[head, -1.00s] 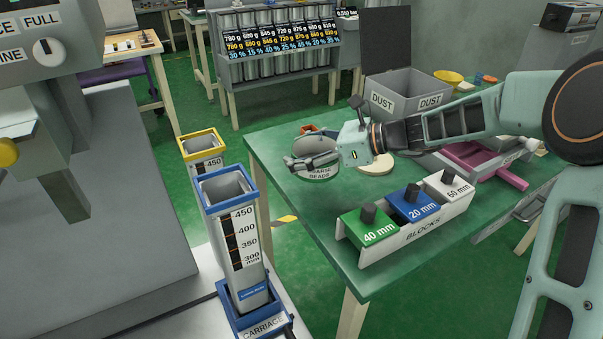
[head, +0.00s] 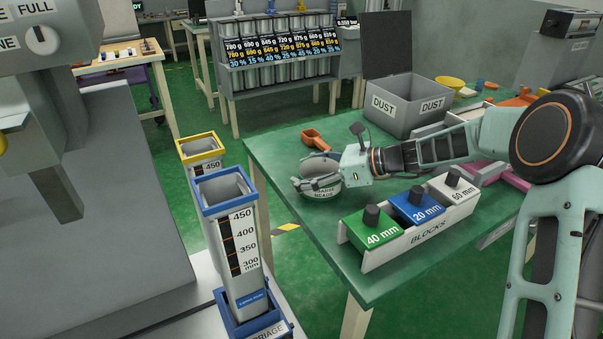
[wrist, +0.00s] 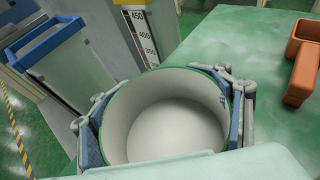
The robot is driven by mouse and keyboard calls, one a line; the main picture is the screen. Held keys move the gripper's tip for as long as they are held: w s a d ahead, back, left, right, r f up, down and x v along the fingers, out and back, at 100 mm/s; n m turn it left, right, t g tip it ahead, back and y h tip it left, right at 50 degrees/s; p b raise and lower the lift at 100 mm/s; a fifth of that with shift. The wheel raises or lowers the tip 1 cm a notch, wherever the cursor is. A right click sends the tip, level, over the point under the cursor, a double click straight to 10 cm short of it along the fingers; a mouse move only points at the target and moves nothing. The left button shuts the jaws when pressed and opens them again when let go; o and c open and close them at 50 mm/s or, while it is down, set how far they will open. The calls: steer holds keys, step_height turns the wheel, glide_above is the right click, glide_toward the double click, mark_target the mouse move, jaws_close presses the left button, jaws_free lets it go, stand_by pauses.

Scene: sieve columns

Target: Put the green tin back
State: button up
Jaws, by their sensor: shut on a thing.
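The tin is upright and at or just above the table top; any gap beneath is too small to tell.
An orange scoop (head: 316,138) lies behind the tin. The block rack (head: 420,232) with green, blue and white blocks stands in front. A blue-rimmed column (head: 235,240) and a yellow-rimmed column (head: 200,147) stand left of the table. The dust box (head: 408,105) is behind.

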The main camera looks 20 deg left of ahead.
steer(key=o, duration=1.8)
steer(key=shift+c, duration=0.2)
steer(key=shift+r, duration=0.1)
steer(key=shift+d+r, duration=0.1)
steer(key=shift+d, duration=0.25)
steer(key=p+v, duration=0.2)
steer(key=v, duration=0.8)
steer(key=shift+d+r+p, duration=0.15)
steer(key=shift+d+p, duration=0.1)
steer(key=shift+p, duration=0.05)
steer(key=shift+d+r, duration=0.1)
steer(key=shift+d, duration=0.25)
